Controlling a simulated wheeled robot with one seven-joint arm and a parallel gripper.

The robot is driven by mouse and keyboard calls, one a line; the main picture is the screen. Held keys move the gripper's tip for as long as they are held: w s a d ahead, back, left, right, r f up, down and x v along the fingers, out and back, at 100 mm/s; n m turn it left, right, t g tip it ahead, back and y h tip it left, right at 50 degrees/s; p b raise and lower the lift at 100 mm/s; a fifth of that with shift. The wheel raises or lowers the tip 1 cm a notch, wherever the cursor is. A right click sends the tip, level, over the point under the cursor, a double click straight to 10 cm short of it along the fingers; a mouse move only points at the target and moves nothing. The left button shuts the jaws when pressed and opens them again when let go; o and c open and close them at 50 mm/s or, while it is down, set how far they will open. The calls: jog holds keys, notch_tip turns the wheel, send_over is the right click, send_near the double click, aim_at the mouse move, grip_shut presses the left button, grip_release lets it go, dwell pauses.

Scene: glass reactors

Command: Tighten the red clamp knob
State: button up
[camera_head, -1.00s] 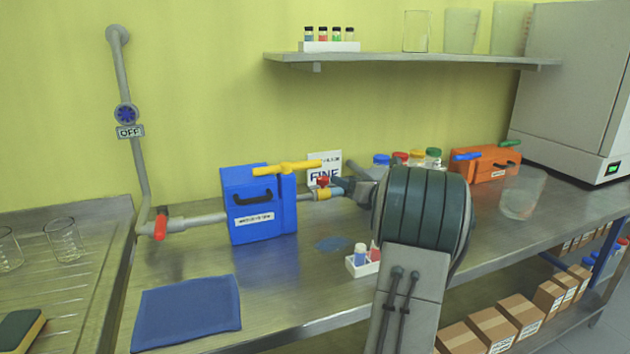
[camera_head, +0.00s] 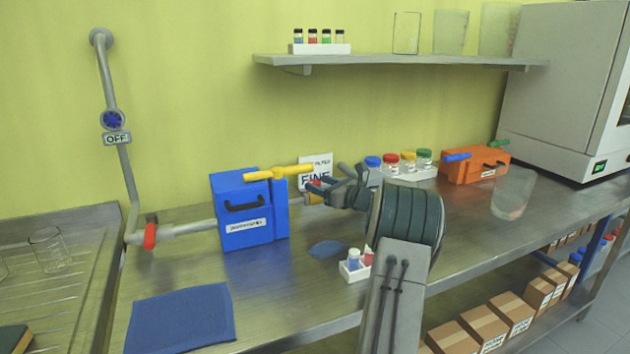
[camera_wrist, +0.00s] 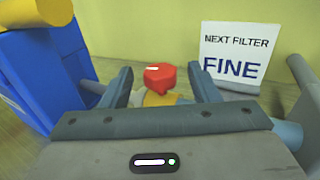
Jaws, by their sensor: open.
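The red clamp knob (camera_wrist: 160,77) sits on a yellow fitting (camera_wrist: 158,97) on the pipe right of the blue filter box (camera_head: 240,212). My gripper (camera_wrist: 160,69) is open, with one finger on each side of the knob in the wrist view. The knob appears between the fingertips and a little beyond them; I cannot tell whether they touch it. In the head view my gripper (camera_head: 322,187) covers most of the knob, and only a bit of red shows.
A yellow handle (camera_head: 278,173) tops the blue box close to my gripper. A white "NEXT FILTER FINE" sign (camera_wrist: 234,55) stands behind. Colour-capped bottles (camera_head: 408,165) stand behind my wrist. A small vial rack (camera_head: 356,269) is on the bench in front.

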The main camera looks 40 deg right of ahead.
jog(key=shift+x, duration=1.25)
jog(key=c, duration=1)
jog(key=shift+f+b, duration=0.15)
jog(key=shift+b, duration=0.35)
